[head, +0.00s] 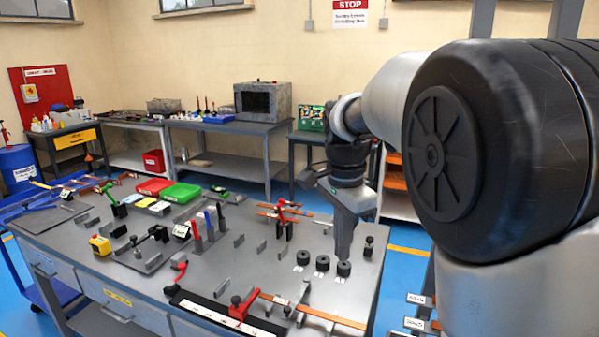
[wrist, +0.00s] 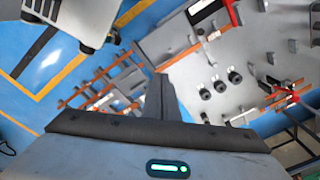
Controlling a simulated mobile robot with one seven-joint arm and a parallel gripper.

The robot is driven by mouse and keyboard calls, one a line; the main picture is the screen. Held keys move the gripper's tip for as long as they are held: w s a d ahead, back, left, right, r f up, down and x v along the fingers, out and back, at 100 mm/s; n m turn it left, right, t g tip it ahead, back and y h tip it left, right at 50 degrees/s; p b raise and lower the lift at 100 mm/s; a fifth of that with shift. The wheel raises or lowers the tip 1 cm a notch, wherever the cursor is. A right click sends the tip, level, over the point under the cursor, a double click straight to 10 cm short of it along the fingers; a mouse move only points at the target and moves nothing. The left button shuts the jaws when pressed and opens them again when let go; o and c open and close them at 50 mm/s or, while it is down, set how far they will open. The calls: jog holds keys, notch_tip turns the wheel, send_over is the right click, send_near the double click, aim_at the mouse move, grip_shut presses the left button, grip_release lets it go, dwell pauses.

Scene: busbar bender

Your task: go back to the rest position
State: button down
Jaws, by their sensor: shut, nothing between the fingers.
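My gripper (head: 343,250) points down over the right part of the grey workbench (head: 225,268) in the head view. Its fingers are together with nothing between them. In the wrist view the closed fingers (wrist: 160,92) stand up in the middle of the picture. Below or just behind the fingertips, a row of black round dies (head: 322,262) sits on the bench; the same dies show in the wrist view (wrist: 219,85). I cannot tell the exact height of the fingertips above the bench.
A red-handled clamp (head: 240,306) and a copper bar (head: 313,311) lie at the bench's front. Red-handled clamps (head: 284,214) and upright tools (head: 208,222) stand farther back. Red (head: 155,186) and green bins (head: 181,193) are at the back left. A rack of copper bars (wrist: 100,88) stands beside the bench.

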jog(key=s+d+r+n+t+p, duration=0.2)
jog(key=s+n, duration=0.4)
jog(key=s, duration=0.5)
jog(key=s+d+r+n+t+p, duration=0.2)
jog(key=s+n, duration=0.5)
jog(key=s, duration=0.4)
notch_tip(320, 180, up, 2)
jog(key=shift+d+r+t, duration=0.1)
jog(key=shift+d+t, duration=0.3)
jog(key=shift+d, duration=0.25)
